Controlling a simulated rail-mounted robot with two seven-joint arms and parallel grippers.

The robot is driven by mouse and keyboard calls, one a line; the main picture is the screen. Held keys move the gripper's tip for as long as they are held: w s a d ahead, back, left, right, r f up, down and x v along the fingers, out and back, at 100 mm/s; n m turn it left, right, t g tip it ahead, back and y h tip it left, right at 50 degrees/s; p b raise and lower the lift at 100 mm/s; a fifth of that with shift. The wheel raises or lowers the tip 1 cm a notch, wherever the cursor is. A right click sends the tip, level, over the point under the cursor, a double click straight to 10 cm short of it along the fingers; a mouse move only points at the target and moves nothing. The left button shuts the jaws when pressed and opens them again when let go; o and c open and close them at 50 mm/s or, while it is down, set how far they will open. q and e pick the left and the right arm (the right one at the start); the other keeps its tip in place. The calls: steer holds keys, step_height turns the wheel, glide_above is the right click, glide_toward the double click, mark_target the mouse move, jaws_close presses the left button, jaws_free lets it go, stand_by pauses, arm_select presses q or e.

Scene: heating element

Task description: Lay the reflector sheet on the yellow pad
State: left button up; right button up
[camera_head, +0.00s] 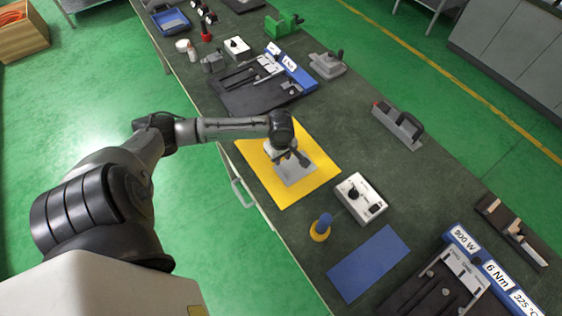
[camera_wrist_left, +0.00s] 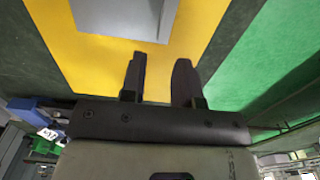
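The reflector sheet, a thin light-grey plate (camera_head: 298,175), appears flat on the yellow pad (camera_head: 322,172) near its middle. In the left wrist view the sheet (camera_wrist_left: 115,18) lies at the top, over the yellow pad (camera_wrist_left: 100,55). My left gripper (camera_head: 293,160) is over the pad at the sheet's upper-left part and hides some of it. In the left wrist view its two fingers (camera_wrist_left: 160,80) are apart, with only yellow pad showing between them. The sheet is beyond the fingertips; whether they touch it I cannot tell. My right gripper is not in view.
A white control box (camera_head: 360,198), a blue-and-yellow upright object (camera_head: 321,228) and a blue mat (camera_head: 368,264) are right of the pad. A dark fixture (camera_head: 250,92) with labels stands behind it. The bench's front edge with a handle (camera_head: 243,193) is close to the pad.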

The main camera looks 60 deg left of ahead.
arm_select(q)
steer(key=s+d+m, duration=0.2)
steer(key=d+m, duration=0.1)
steer(key=d, duration=0.1)
steer(key=s+d+m, duration=0.2)
steer(key=d+m, duration=0.1)
steer(key=d, duration=0.1)
steer(key=s+d+f+m+t+h, duration=0.1)
steer(key=s+d+m, duration=0.1)
steer(key=d, duration=0.3)
steer(key=shift+s+m, duration=0.35)
steer(key=shift+m, duration=0.45)
steer(key=s+d+r+m+t, duration=0.2)
steer(key=s+d+r+m, duration=0.1)
steer(key=s+d+m, duration=0.5)
steer(key=s+m, duration=0.2)
steer(key=m, duration=0.1)
steer(key=shift+d+r+y, duration=0.25)
steer(key=shift+r+y, duration=0.15)
steer(key=shift+s, duration=0.1)
